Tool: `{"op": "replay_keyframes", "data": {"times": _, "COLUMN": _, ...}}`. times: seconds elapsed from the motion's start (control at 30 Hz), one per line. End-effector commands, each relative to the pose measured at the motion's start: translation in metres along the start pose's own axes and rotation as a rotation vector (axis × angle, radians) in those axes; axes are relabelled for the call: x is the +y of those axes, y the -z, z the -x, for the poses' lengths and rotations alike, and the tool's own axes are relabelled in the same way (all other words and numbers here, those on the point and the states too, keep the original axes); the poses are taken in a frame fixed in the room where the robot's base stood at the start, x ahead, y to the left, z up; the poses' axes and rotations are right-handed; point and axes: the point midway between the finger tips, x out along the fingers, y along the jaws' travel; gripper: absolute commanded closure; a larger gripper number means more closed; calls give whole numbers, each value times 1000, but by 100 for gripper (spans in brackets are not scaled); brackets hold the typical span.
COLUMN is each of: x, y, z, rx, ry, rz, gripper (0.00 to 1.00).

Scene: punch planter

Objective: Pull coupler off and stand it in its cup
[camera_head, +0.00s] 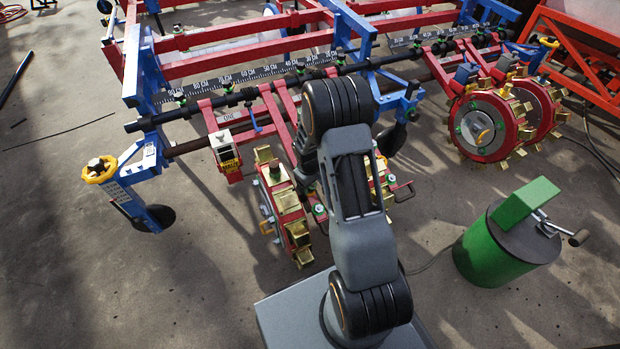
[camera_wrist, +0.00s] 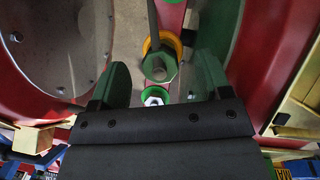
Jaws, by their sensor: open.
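In the wrist view, a dark green six-sided piece (camera_wrist: 160,66) with a grey rod running up from it sits at a yellow-orange ring (camera_wrist: 169,41) on the red wheel arm. It looks like the coupler, but I cannot be sure. My gripper (camera_wrist: 164,63) is open, with one dark green finger on each side of this piece and visible gaps on both sides. I cannot tell how far the piece is from the fingers in depth. In the head view, my arm hides the gripper and the coupler. I cannot make out the cup in either view.
A bright bolt in a green washer (camera_wrist: 155,96) sits just below the coupler-like piece. Red wheel discs (camera_wrist: 45,50) flank my gripper closely. The planter wheel with brass punches (camera_head: 287,210) is beside my arm. A green drum with a crank (camera_head: 495,252) stands on the floor at right.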

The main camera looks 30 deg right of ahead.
Motion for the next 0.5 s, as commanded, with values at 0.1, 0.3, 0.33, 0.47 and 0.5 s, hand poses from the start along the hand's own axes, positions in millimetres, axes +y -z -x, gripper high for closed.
{"op": "replay_keyframes", "data": {"times": 0.1, "x": 0, "y": 0, "z": -19, "rx": -1, "ry": 1, "rz": -1, "gripper": 29}}
{"op": "replay_keyframes", "data": {"times": 0.3, "x": 0, "y": 0, "z": -33, "rx": 0, "ry": 1, "rz": -2, "gripper": 29}}
{"op": "replay_keyframes", "data": {"times": 0.33, "x": 0, "y": 0, "z": -34, "rx": 0, "ry": 1, "rz": -2, "gripper": 29}}
{"op": "replay_keyframes", "data": {"times": 0.47, "x": 0, "y": 0, "z": -37, "rx": 0, "ry": 1, "rz": -1, "gripper": 29}}
{"op": "replay_keyframes", "data": {"times": 0.5, "x": 0, "y": 0, "z": -37, "rx": 0, "ry": 1, "rz": -2, "gripper": 29}}
